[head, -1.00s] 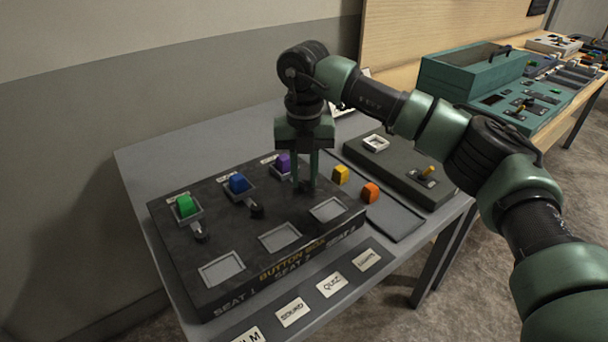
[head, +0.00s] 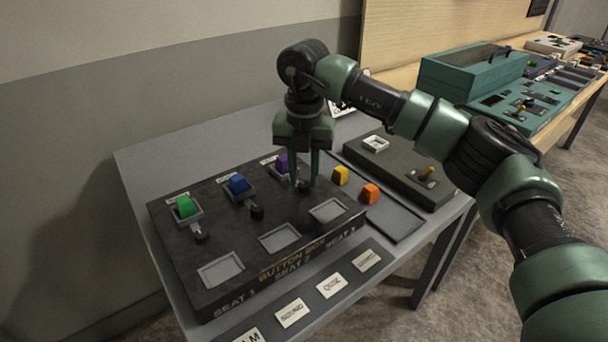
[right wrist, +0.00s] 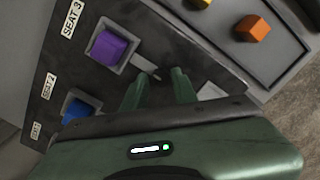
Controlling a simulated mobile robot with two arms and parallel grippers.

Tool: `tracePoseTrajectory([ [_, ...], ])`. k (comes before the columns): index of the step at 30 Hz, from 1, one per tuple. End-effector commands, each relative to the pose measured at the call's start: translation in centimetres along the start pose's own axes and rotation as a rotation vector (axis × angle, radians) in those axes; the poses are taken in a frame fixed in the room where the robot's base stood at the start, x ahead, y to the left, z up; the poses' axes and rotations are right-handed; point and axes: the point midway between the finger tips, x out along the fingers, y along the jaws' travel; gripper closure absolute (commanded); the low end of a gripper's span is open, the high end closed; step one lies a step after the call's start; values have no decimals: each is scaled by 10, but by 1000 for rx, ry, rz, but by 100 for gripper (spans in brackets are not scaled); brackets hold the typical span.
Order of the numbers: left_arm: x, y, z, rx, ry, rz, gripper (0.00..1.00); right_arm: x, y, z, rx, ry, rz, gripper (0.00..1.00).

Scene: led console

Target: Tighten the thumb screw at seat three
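The black button box (head: 240,240) lies on a grey table, with a green button (head: 186,206) at seat one, a blue button (head: 239,183) at seat two and a purple button (head: 281,163) at seat three. The purple button also shows in the right wrist view (right wrist: 110,46). My right gripper (head: 303,186) points down just beside the purple button, fingers apart. The dark seat-three thumb screw (head: 304,188) shows low between the fingers, partly hidden; I cannot tell whether they touch it. In the right wrist view the fingers (right wrist: 160,82) are also apart. My left gripper is out of view.
A yellow block (head: 341,175) and an orange block (head: 370,193) sit in a tray right of the box. A grey panel with a yellow-tipped lever (head: 427,172) stands beyond. Black thumb screws at seat one (head: 201,237) and seat two (head: 257,212) stick up nearby.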

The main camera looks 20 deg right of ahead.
Motion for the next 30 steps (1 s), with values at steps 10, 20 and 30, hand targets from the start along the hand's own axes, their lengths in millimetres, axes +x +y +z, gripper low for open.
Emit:
tracePoseTrajectory([
  [10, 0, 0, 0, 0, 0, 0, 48, 1, 0, -1, -2, 4, -3, 55],
  [20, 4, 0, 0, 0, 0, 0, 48, -40, 0, 0, -2, 1, -1, 55],
  [30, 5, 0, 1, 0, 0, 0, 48, -77, 0, 0, -1, 2, -1, 55],
])
